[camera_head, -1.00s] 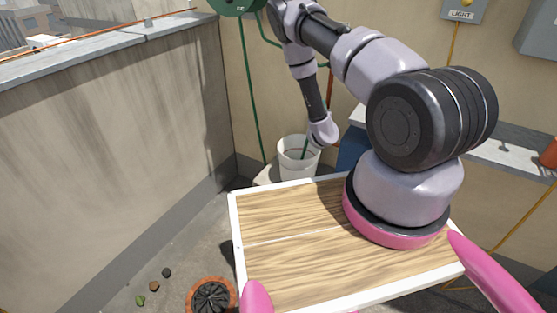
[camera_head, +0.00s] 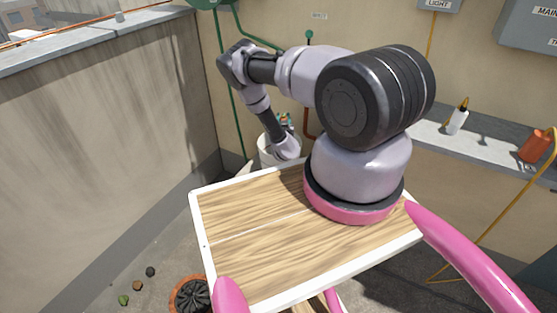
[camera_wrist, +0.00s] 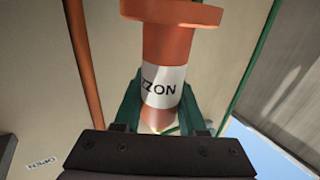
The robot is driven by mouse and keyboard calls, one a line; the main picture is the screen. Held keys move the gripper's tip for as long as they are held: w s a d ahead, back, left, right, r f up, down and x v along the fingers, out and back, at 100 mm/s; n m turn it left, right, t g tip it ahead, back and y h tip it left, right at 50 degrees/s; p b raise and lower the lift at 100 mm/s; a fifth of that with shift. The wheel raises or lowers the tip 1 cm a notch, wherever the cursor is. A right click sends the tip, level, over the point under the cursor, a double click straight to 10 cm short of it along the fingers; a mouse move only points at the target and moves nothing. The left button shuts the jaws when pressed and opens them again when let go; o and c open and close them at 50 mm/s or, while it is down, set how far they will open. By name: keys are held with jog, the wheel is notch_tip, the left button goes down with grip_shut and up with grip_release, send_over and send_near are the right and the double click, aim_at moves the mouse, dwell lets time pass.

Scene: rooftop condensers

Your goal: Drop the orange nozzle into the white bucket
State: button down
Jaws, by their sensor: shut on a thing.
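My gripper (camera_wrist: 160,105) is shut on the orange nozzle (camera_wrist: 168,45), which fills the upper middle of the wrist view. Its green fingers press on both sides of the nozzle around a white band with black lettering. The nozzle's wide orange flange is at the top of that view. In the head view, small green and orange bits of gripper and nozzle (camera_head: 285,119) show above my wrist link. The white bucket (camera_head: 265,156) stands behind my wood-topped base, partly hidden by my wrist. The bucket is not seen in the wrist view, and its inside is hidden.
A ledge (camera_head: 480,150) at the right holds a white bottle (camera_head: 457,118) and an orange container (camera_head: 535,146). A plant pot (camera_head: 190,295) and several small stones lie on the floor at lower left. A concrete parapet (camera_head: 100,120) closes the left side. Green pipes run up the back wall.

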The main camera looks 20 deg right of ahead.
jog(key=shift+f, duration=0.2)
jog(key=shift+c, duration=2)
grip_release()
jog(key=v, duration=1)
jog(key=shift+s, duration=0.35)
jog(key=shift+a+f, duration=0.1)
